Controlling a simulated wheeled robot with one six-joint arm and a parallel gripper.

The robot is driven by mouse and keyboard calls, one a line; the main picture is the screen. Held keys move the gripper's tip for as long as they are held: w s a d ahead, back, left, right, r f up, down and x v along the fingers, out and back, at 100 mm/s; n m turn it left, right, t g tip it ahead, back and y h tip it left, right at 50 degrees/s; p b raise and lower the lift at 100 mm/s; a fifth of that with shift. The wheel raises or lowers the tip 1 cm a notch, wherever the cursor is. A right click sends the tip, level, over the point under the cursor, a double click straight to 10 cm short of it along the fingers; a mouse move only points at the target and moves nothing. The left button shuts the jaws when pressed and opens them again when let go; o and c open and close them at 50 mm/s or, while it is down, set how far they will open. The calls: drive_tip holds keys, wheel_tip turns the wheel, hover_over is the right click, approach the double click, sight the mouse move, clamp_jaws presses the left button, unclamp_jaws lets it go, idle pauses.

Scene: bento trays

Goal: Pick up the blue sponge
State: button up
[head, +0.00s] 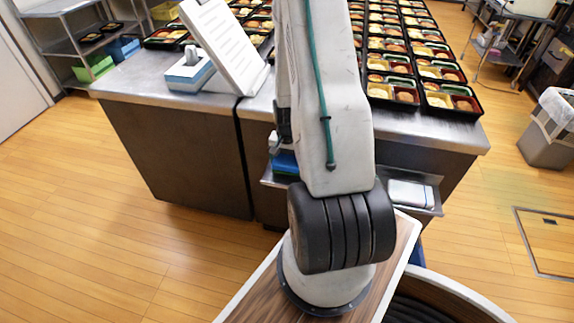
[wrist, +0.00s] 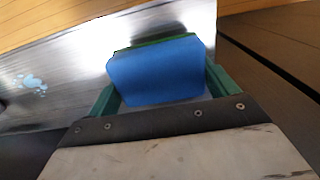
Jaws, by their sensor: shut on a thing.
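The blue sponge (wrist: 155,72) has a thin dark green layer along its far edge. It sits between the two green fingers of my gripper (wrist: 158,88) in the wrist view. My gripper is shut on it, with a finger at each side. A metal surface lies behind it; I cannot tell whether the sponge touches that surface. In the head view a blue patch (head: 285,162) shows beside my arm at the counter's lower shelf, likely the sponge. My arm hides the gripper in that view.
A steel counter (head: 440,130) carries many bento trays (head: 455,103), a tissue box (head: 190,72) and a white sign board (head: 222,45). A folded white cloth (head: 410,194) lies on the lower shelf at right. A bin (head: 548,140) stands far right. The wooden floor at left is clear.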

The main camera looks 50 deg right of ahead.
drive_tip(key=s+d, duration=0.1)
drive_tip(key=s, duration=0.4)
drive_tip(key=s+r, duration=0.1)
drive_tip(key=s, duration=0.4)
drive_tip(key=s+d+r, duration=0.1)
drive_tip(key=s, duration=0.4)
drive_tip(key=shift+s+d+r, duration=0.2)
drive_tip(key=shift+s+d, duration=0.15)
drive_tip(key=shift+s, duration=0.05)
drive_tip(key=shift+o, duration=0.4)
